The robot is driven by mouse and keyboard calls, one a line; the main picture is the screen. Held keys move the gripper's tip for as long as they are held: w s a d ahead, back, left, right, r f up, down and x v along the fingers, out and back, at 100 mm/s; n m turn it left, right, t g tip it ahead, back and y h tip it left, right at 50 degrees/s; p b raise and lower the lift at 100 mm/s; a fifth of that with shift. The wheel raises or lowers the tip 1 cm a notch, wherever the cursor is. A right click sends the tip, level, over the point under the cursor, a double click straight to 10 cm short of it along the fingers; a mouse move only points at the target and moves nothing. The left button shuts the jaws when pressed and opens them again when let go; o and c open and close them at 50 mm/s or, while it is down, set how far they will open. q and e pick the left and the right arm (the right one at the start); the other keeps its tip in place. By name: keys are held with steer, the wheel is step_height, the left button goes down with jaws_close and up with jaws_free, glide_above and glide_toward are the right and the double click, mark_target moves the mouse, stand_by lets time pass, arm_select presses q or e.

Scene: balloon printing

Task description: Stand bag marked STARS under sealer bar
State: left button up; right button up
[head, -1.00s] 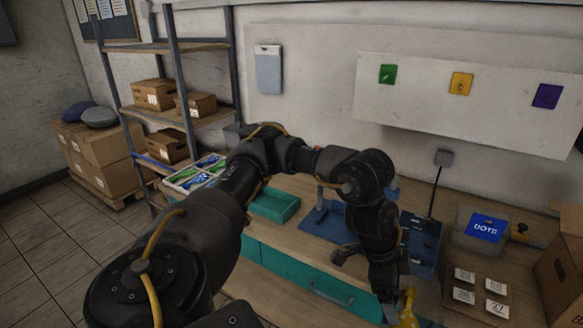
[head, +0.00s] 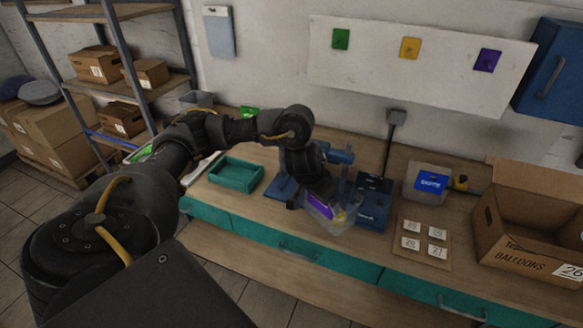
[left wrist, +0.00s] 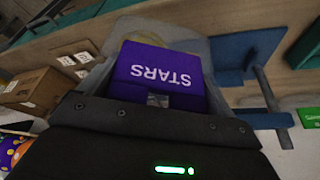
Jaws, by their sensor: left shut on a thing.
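The bag marked STARS (head: 336,221) is clear with a purple label; white STARS lettering shows on the label (left wrist: 158,78) in the left wrist view. My left gripper (head: 312,200) is shut on the bag at the bench's front, its jaws pointing down. The blue sealer (head: 340,156) stands just behind my gripper and the bag, partly hidden by my arm. Its blue base (head: 284,188) shows left of my gripper. I cannot tell whether the bag touches the base or is under the bar. My right gripper is not in view.
A dark blue box-like stand (head: 372,204) is close right of the bag. A teal tray (head: 236,175) lies left. A clear bag with a blue label (head: 428,184), a board of white cards (head: 421,245) and an open balloon carton (head: 525,235) are to the right.

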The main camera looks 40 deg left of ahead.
arm_select(q)
steer(key=a+n+y+p, duration=0.2)
steer(key=a+n+p, duration=0.2)
steer(key=a, duration=0.6)
steer(key=shift+s+a+f+n, duration=0.3)
steer(key=shift+a+f+n, duration=0.15)
steer(key=shift+n, duration=0.35)
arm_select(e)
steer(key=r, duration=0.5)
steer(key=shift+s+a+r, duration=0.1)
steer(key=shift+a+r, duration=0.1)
arm_select(q)
steer(key=shift+f, duration=0.1)
steer(key=d+b+x, duration=0.1)
steer(key=b+x, duration=0.5)
steer(key=w+a+b, duration=0.3)
steer(key=w+b, duration=0.5)
steer(key=shift+a+f, duration=0.35)
steer(key=shift+f, duration=0.05)
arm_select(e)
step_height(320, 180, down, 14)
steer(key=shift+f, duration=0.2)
